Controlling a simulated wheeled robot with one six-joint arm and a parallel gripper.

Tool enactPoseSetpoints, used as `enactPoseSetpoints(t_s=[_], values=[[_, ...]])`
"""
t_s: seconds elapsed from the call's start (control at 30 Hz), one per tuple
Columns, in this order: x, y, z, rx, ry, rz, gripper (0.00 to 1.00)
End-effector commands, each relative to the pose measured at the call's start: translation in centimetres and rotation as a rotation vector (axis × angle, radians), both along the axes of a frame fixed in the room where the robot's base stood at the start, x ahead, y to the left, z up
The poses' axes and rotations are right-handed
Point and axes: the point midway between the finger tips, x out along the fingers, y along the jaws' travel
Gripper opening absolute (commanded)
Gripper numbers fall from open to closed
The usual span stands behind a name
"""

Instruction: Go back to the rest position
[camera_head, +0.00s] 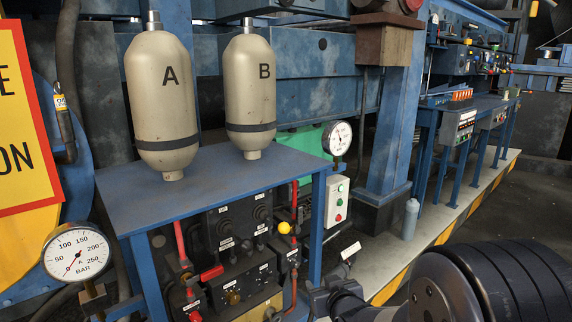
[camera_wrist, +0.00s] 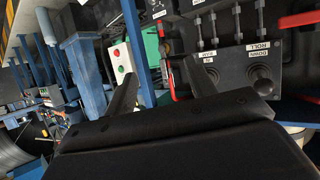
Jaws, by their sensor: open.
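My gripper (camera_wrist: 161,68) shows in the wrist view with its two dark fingers spread apart and nothing between them. It points toward the blue stand and the black valve panel (camera_wrist: 232,45), which lies beyond the fingers on the right. The white button box (camera_wrist: 123,61) with red and green buttons is just left of the fingers. In the head view my arm is at the lower right, in front of the stand; I cannot make out the fingertips clearly there.
Two beige tanks, A (camera_head: 161,100) and B (camera_head: 250,95), stand on the blue table (camera_head: 215,182). Below are the valve panel (camera_head: 240,230) and a yellow-knobbed lever (camera_head: 284,228). Gauges (camera_head: 77,252) (camera_head: 337,138) flank the table. A grey bottle (camera_head: 410,218) stands right; dark floor (camera_head: 500,205) is open beyond.

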Motion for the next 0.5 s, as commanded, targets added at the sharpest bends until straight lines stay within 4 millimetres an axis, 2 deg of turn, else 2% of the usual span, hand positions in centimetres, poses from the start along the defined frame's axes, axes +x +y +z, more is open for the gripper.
enactPoseSetpoints(t_s=[0.5], values=[[-8.1, -3.5, -2.7, -0.028, 0.259, -0.132, 0.52]])
